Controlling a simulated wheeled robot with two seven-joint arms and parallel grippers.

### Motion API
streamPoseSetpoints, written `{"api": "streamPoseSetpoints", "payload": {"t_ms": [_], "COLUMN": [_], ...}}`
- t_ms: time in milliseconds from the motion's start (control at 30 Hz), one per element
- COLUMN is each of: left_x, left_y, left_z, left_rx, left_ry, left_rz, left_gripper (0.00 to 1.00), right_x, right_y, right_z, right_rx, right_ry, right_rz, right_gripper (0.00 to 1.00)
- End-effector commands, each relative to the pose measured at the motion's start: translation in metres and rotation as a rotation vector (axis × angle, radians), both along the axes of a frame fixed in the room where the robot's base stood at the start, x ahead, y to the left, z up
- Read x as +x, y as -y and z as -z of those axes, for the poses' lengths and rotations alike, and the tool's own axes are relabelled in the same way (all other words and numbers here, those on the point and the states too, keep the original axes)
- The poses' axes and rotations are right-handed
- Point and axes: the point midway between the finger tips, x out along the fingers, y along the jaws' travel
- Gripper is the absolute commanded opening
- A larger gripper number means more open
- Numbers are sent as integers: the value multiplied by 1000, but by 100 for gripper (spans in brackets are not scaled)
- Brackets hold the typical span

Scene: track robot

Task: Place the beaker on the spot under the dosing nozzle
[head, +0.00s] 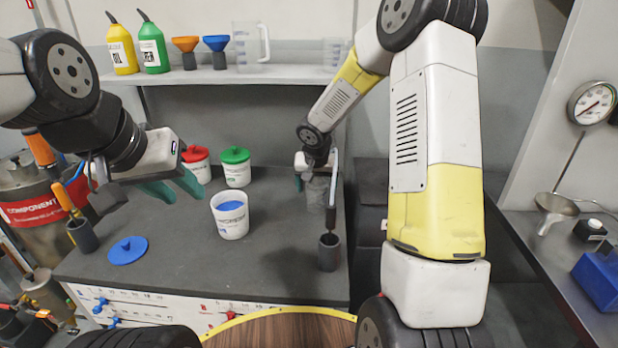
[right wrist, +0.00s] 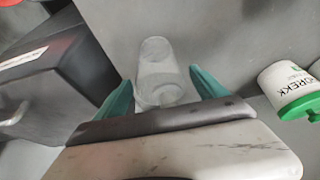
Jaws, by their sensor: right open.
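A clear beaker (right wrist: 158,72) stands between the two teal fingers of my right gripper (right wrist: 165,88) in the right wrist view. Gaps show on both sides, so the fingers are apart and not closed on it. In the head view the beaker (head: 317,192) shows faintly at the back right of the dark worktop, below my right gripper (head: 313,180), partly hidden by a tool handle. My left gripper (head: 188,190) is open and empty above the worktop, left of the white tub.
A white tub with blue contents (head: 230,222), red-lidded jar (head: 196,163) and green-lidded jar (head: 235,170) stand on the worktop (head: 185,262). A blue lid (head: 128,250) lies left. A dark holder (head: 329,254) with an upright tool stands front right. A metal counter (head: 545,255) is right.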

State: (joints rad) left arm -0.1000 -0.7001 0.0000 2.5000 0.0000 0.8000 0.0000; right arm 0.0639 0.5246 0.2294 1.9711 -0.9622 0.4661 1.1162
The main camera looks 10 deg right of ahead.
Motion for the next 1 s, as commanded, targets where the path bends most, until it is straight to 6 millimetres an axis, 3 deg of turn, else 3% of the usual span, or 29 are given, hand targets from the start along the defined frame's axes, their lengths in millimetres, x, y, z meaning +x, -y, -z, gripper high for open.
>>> {"api": "streamPoseSetpoints", "payload": {"t_ms": [233,600,867,1000], "left_x": [0,0,0,0], "left_y": [0,0,0,0], "left_z": [0,0,0,0], "left_rx": [0,0,0,0], "left_ry": [0,0,0,0], "left_rz": [0,0,0,0], "left_gripper": [36,36,36,36], "right_x": [-4,-33,-45,-63], "right_y": [-1,-7,-8,-2], "right_z": [-16,-87,-114,-134], "right_rx": [-1,0,-2,-12], "right_ry": [4,5,3,10], "right_rz": [0,1,-1,-13], "right_gripper": [82,82,82,82]}}
